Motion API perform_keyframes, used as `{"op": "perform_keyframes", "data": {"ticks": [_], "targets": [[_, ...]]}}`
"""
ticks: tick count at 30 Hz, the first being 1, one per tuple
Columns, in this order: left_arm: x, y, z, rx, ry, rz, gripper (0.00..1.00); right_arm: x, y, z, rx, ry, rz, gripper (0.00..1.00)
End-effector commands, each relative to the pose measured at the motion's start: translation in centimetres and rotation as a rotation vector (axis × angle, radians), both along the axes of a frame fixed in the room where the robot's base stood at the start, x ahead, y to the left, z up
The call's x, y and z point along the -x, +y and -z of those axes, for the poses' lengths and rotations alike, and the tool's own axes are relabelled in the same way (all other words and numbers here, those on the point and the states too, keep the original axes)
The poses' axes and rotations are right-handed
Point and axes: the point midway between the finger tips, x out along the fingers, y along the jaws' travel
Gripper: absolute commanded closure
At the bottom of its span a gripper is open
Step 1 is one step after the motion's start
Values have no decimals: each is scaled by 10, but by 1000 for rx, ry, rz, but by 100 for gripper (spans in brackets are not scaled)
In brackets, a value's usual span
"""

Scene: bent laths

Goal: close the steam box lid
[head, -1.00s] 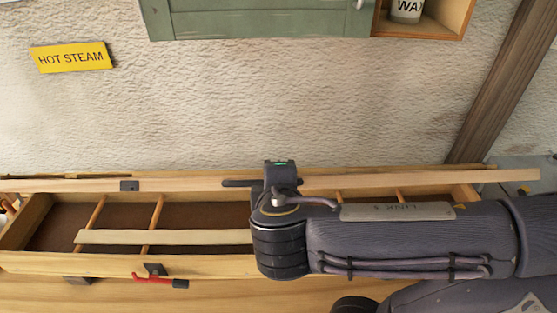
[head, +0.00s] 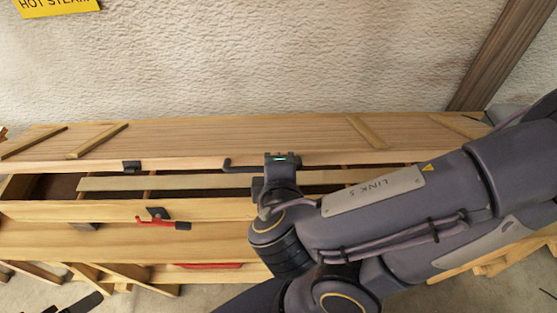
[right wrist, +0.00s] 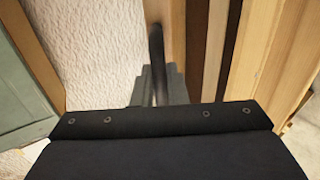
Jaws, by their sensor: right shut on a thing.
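The steam box lid (head: 240,139) is a long wooden board with slanted battens, tilted partway over the box, with its front edge raised above the opening. The steam box (head: 60,210) is a long open wooden trough with a dark inside. My right gripper (head: 281,160) is at the lid's front edge, shut on the dark lid handle (head: 238,166). In the right wrist view the handle (right wrist: 157,55) runs between the grey fingers (right wrist: 160,88). A dark catch plate (head: 131,167) sits on the lid's edge, and a red-handled latch (head: 165,222) on the box front. My left gripper is out of view.
A pale lath (head: 170,183) lies in the box on cross rods. The box stands on a wooden bench (head: 120,242). The rough wall (head: 280,60) rises behind, with a yellow sign (head: 55,6) and a slanted wooden post (head: 500,55) at right.

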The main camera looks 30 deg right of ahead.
Motion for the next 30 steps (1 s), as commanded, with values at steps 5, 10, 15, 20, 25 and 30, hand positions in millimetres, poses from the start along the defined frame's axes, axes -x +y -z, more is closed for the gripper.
{"op": "perform_keyframes", "data": {"ticks": [5,10,15,20,25,30], "targets": [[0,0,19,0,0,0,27,3,4,15,-1,-7,-6,100],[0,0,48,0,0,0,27,12,10,41,-3,-6,-6,100],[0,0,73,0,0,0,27,21,15,64,-2,-6,-7,100],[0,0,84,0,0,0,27,26,18,72,-3,-5,-5,100],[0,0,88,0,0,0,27,27,19,76,-5,-4,-5,100],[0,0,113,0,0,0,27,29,20,99,-5,-5,-5,100]]}}
